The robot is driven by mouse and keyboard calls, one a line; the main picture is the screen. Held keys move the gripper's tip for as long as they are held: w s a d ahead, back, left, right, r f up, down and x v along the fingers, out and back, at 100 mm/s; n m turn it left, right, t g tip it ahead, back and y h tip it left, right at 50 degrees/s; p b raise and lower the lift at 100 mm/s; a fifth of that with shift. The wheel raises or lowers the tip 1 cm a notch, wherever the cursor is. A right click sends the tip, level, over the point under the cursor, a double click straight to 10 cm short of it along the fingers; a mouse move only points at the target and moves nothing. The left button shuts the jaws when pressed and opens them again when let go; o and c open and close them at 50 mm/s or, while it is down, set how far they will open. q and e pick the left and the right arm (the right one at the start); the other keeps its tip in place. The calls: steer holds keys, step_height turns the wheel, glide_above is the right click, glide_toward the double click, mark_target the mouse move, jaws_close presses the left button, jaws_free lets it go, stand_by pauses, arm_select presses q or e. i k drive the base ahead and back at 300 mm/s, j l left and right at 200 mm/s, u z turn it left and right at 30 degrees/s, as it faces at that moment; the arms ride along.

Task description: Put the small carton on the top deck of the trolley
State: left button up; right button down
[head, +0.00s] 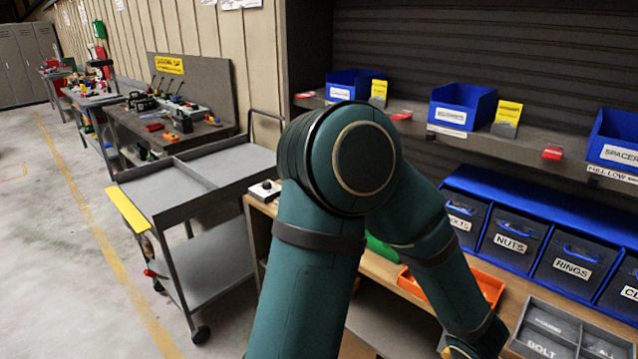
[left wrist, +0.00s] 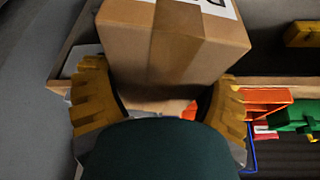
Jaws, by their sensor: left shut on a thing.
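The small brown carton (left wrist: 205,48), with tape and part of a white label, fills the top middle of the left wrist view. My left gripper (left wrist: 160,74) is shut on it, with a yellow finger on each side. In the head view the carton is not visible; only a yellow bit of the gripper (head: 455,352) shows at the bottom edge. The grey trolley (head: 238,161) stands left of my teal arm. Its top deck looks bare, with a raised divider across it and a yellow strip at its left end. My right gripper is not in view.
A wooden bench (head: 385,270) with an orange tray (head: 483,282) and a grey bolt tray (head: 560,335) lies right of the trolley. Blue bins (head: 465,105) line the shelf behind. A cluttered workbench (head: 125,122) stands beyond the trolley. The floor at left is clear.

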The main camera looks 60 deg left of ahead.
mark_target(156, 194)
steer(key=u, duration=1.3)
steer(key=i+j+u, duration=0.1)
steer(key=j+u, duration=0.15)
steer(key=i+j+u, duration=0.25)
steer(key=i+j, duration=0.2)
steer(key=j, duration=0.15)
steer(key=i+j, duration=0.15)
steer(key=j, duration=0.25)
steer(key=i+j, duration=0.2)
steer(key=j, duration=0.15)
steer(key=i+j, duration=0.15)
steer(key=j, duration=0.2)
steer(key=i+j, duration=0.2)
steer(key=j, duration=0.2)
steer(key=i+j, duration=0.15)
steer(key=j, duration=0.2)
steer(key=i+j, duration=0.2)
steer(key=j, duration=0.2)
steer(key=i+j, duration=0.15)
steer(key=j, duration=0.2)
